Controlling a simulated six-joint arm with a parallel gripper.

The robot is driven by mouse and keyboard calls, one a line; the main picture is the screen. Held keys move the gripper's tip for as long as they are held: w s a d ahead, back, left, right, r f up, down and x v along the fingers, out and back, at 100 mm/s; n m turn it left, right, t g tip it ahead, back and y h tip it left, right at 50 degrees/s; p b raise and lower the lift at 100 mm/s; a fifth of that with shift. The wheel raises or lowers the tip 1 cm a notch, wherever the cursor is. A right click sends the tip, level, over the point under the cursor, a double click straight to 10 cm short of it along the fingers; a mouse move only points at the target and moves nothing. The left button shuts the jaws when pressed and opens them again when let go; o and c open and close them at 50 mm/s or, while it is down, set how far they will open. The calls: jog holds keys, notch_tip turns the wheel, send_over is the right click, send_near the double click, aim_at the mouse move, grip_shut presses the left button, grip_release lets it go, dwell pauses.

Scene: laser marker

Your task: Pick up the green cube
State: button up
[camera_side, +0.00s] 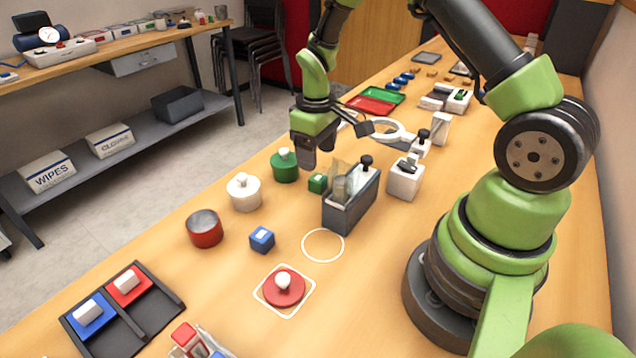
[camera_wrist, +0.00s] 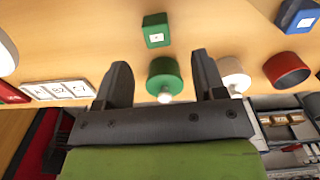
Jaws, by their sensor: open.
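The green cube (camera_side: 317,183) sits on the wooden table, between a green round pot (camera_side: 285,166) and a dark open box (camera_side: 350,208). It has a small pale label on one face. In the wrist view the cube (camera_wrist: 156,30) lies beyond my fingertips, roughly in line with the gap between them. My gripper (camera_side: 304,160) is open and empty, above the table close to the cube and apart from it. In the wrist view, the gripper's two dark fingers (camera_wrist: 160,72) are spread, with the green pot (camera_wrist: 164,78) showing between them.
A white pot (camera_side: 243,193), a red pot (camera_side: 205,229) and a blue cube (camera_side: 262,239) stand toward the front left. The dark box holds clear sleeves and stands close to the cube's right. A white block (camera_side: 404,180) with a black top stands farther right.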

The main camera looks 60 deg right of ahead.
aim_at(318, 177)
jog(key=f, duration=0.7)
jog(key=shift+d+f, duration=0.1)
jog(key=shift+d, duration=0.1)
jog(key=c, duration=1)
